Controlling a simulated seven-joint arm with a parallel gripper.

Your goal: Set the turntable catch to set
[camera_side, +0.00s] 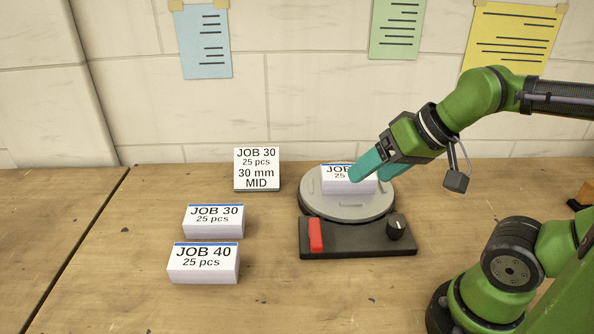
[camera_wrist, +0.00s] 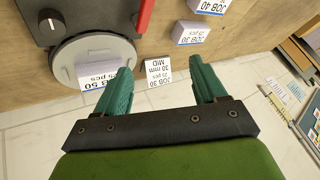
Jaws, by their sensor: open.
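The turntable (camera_side: 345,207) is a round grey disc on a dark base (camera_side: 350,243). A red lever (camera_side: 315,235), which looks like the catch, sits at the base's left end and also shows at the top of the wrist view (camera_wrist: 145,14). A black knob (camera_side: 395,226) is at the right end. A white paper stack (camera_side: 335,186) lies on the disc; its label reads JOB 50 in the wrist view (camera_wrist: 100,82). My gripper (camera_side: 365,170) has teal fingers, open and empty, partly hiding the stack's label in the side view, up and right of the lever.
A sign (camera_side: 257,170) reading JOB 30, 25 pcs, 30 mm MID stands left of the turntable. Further left are the JOB 30 stack (camera_side: 213,221) and the JOB 40 stack (camera_side: 203,264). The bench front, between the stacks and the base, is clear. A tiled wall stands behind.

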